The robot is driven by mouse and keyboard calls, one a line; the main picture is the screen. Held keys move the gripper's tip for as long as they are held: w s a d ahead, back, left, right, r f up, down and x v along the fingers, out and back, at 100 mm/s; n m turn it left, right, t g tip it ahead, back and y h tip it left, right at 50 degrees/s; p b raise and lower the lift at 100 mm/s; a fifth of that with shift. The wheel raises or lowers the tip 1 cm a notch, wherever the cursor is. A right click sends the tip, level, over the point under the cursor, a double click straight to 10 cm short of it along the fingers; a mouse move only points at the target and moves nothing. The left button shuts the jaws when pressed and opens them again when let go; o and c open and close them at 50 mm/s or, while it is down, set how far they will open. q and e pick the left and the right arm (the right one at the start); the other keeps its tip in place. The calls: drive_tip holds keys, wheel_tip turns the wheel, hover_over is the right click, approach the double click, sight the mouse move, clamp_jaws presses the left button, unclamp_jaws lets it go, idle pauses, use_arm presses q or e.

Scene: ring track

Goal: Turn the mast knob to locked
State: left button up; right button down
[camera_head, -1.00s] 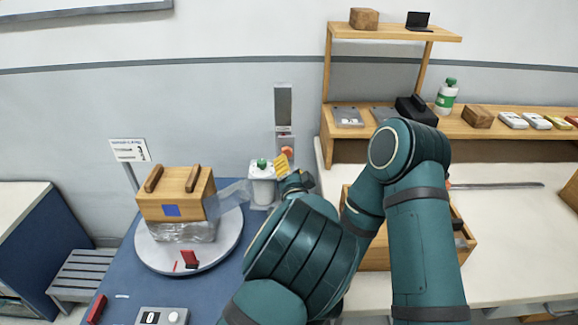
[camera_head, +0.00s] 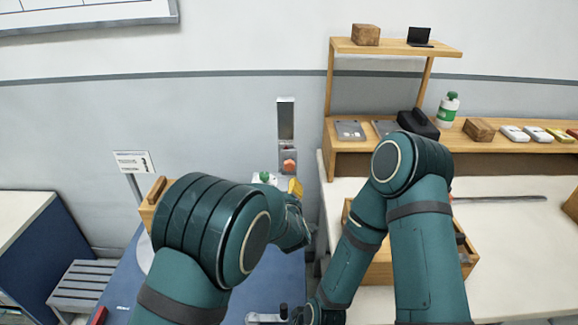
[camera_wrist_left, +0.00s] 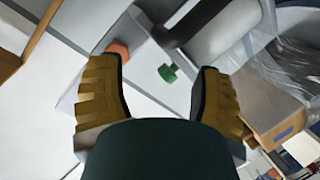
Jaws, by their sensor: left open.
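The mast (camera_head: 285,120) is a grey upright panel against the wall, with an orange knob (camera_head: 289,166) on its lower part. In the left wrist view the orange knob (camera_wrist_left: 118,50) lies close beside the left finger's tip. I cannot tell whether they touch, nor read the knob's setting. My left gripper (camera_head: 296,188) has yellow fingers, just below and right of the knob in the head view. In the left wrist view the gripper (camera_wrist_left: 158,72) is open, with nothing held between its fingers.
A green knob (camera_head: 264,177) on a white container stands left of the mast's foot; the green knob (camera_wrist_left: 167,73) shows between the fingers. A wooden box (camera_head: 157,190) is mostly hidden behind my left arm. A wooden shelf (camera_head: 335,100) stands close on the right.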

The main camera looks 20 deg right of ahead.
use_arm(q)
drive_tip(key=n, duration=0.5)
drive_tip(key=n+g+h, duration=0.2)
drive_tip(key=n, duration=1.9)
approach(289, 166)
drive_tip(key=p+x, duration=0.1)
drive_tip(key=x, duration=0.9)
drive_tip(key=shift+w+f, duration=0.1)
drive_tip(key=shift+w, duration=0.15)
clamp_jaws()
